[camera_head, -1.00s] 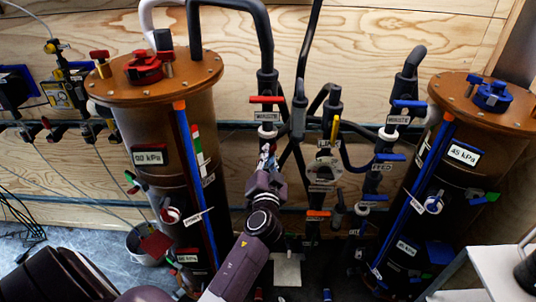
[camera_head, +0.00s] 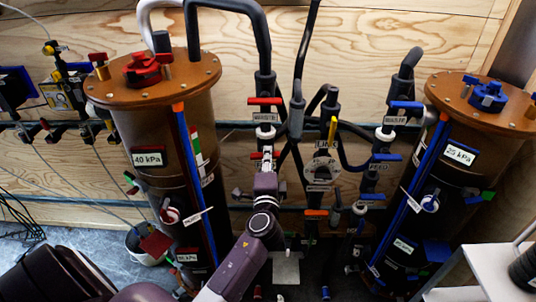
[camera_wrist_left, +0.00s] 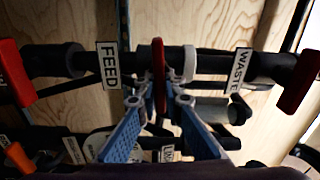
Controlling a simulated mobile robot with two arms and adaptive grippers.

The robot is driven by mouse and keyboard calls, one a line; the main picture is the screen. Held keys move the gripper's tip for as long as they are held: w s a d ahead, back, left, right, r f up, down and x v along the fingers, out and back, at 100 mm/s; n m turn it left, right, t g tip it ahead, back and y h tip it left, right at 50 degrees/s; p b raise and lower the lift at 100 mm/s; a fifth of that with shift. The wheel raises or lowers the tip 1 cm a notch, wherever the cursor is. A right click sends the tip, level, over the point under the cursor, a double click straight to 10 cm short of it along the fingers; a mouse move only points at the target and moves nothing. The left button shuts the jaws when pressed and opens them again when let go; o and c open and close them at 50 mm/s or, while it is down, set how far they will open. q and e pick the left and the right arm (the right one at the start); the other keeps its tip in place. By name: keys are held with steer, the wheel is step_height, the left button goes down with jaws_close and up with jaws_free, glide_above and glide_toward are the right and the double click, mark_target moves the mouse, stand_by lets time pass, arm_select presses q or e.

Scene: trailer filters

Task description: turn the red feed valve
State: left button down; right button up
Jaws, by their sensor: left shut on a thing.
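The red feed valve handle (camera_wrist_left: 159,75) is a narrow bar, upright in the wrist view beside the FEED label (camera_wrist_left: 108,64) and crosswise to its dark pipe. In the head view the red feed valve handle (camera_head: 262,155) lies level on the left tank's pipework, below the red WASTE handle (camera_head: 265,101). My left gripper (camera_head: 264,166) reaches up to it from below. In the wrist view the blue fingers of my left gripper (camera_wrist_left: 158,105) stand on both sides of the handle's lower end and are shut on it. My right gripper is not in view.
The brown left tank (camera_head: 165,110) reads 40 kPa and the right tank (camera_head: 470,130) reads 25 kPa. Blue-handled valves (camera_head: 385,157) stand to the right. A yellow handle (camera_head: 332,130) and an orange handle (camera_head: 315,212) sit close right of my left gripper. Pipes crowd the space.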

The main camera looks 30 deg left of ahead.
arm_select(q)
steer(key=shift+f+m, duration=0.15)
steer(key=shift+m, duration=0.55)
steer(key=c, duration=2)
jaws_free()
steer(key=shift+c, duration=0.2)
steer(key=v, duration=1.2)
